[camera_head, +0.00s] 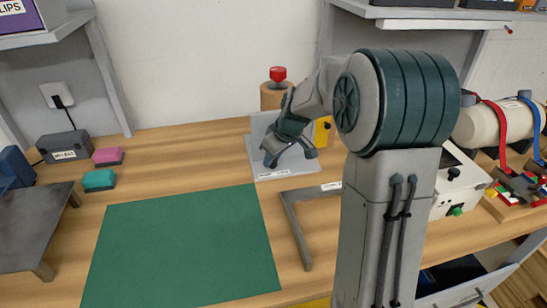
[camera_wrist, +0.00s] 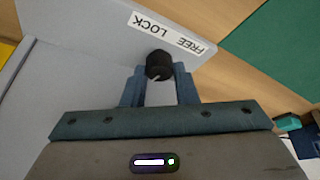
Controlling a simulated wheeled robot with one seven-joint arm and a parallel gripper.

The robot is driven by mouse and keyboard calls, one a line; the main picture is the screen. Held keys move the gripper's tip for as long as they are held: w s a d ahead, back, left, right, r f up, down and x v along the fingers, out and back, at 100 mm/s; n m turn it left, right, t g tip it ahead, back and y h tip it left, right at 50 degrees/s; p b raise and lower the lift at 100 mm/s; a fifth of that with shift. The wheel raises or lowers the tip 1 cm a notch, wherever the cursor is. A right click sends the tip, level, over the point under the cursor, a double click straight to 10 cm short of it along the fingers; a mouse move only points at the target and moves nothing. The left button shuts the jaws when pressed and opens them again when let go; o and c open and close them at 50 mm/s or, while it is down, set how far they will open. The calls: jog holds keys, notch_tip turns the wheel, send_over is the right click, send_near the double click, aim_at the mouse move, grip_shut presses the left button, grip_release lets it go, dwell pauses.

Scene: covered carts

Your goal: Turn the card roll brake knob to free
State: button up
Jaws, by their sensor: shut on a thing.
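The brake knob (camera_wrist: 159,65) is a small black round knob with a pale mark on its lower edge in the wrist view. It sits between the two blue-grey fingertips of my gripper (camera_wrist: 160,84), which are shut on it. A white FREE/LOCK label (camera_wrist: 166,30) on the grey stand (camera_wrist: 70,75) lies just beyond the knob, upside down, with LOCK at left and FREE at right. In the head view my gripper (camera_head: 289,157) is at the front of the grey stand (camera_head: 258,130); the knob is hidden there. I cannot tell exactly which word the mark favours.
A red-topped post (camera_head: 277,75) stands behind the stand. A green mat (camera_head: 180,245) lies front left and a grey angled bar (camera_head: 292,225) lies beside it. A white box (camera_head: 460,180) and a strapped pale roll (camera_head: 490,125) are at right. Pink (camera_head: 108,156) and teal (camera_head: 99,180) blocks lie left.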

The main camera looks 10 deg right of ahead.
jog(key=o, duration=1)
jog(key=v, duration=1.4)
jog(key=shift+f, duration=0.1)
jog(key=shift+s, duration=0.1)
jog(key=s+a+f+m+h+p, duration=0.1)
jog(key=s+m, duration=0.1)
jog(key=s, duration=0.6)
jog(key=s+a+f+m+p, duration=0.1)
jog(key=s+f+m, duration=0.1)
jog(key=s, duration=0.5)
jog(key=s+a+f+m+h+p, duration=0.1)
jog(key=s+m, duration=0.2)
jog(key=s, duration=0.5)
jog(key=shift+s+a+f+g+h+p, duration=0.15)
jog(key=shift+s+f+g+h+p, duration=0.15)
jog(key=shift+g+p, duration=0.1)
